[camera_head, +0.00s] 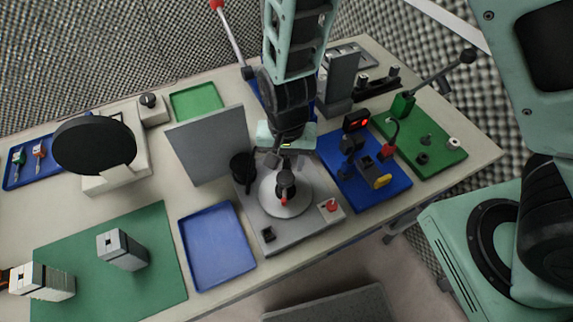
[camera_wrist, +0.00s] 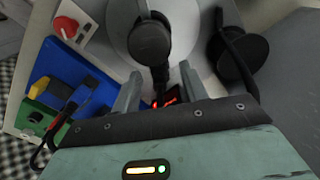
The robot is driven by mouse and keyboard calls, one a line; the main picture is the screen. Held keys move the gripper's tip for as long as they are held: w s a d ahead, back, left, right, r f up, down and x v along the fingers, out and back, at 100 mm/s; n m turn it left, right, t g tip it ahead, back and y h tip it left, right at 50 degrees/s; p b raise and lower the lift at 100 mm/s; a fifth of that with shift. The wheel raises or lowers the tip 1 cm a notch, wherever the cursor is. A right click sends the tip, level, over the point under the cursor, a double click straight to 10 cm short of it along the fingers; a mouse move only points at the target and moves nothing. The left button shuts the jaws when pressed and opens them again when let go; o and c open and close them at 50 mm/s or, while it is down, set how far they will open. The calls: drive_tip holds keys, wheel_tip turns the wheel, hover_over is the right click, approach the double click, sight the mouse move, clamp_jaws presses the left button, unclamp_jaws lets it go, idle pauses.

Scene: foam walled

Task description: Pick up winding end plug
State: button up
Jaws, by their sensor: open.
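My gripper (camera_head: 286,160) is open and points down over the grey winding station (camera_head: 262,222). In the wrist view my gripper (camera_wrist: 160,88) has its two grey fingers on either side of a black stem with a round knob (camera_wrist: 151,40). The same black knob (camera_head: 286,178) stands on a pale round disc (camera_head: 300,196) in the head view. I cannot tell whether this is the winding end plug, or whether the fingers touch it. A small red-lit part (camera_wrist: 166,101) lies between the fingers, partly hidden by the gripper body.
A black spool (camera_head: 242,166) stands left of the disc, before an upright grey panel (camera_head: 205,145). A red button (camera_head: 331,205) is at the station's front right. A blue board with devices (camera_head: 377,190) is to the right. An empty blue tray (camera_head: 217,245) is to the left.

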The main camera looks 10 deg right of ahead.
drive_tip(key=shift+f, duration=0.7)
clamp_jaws()
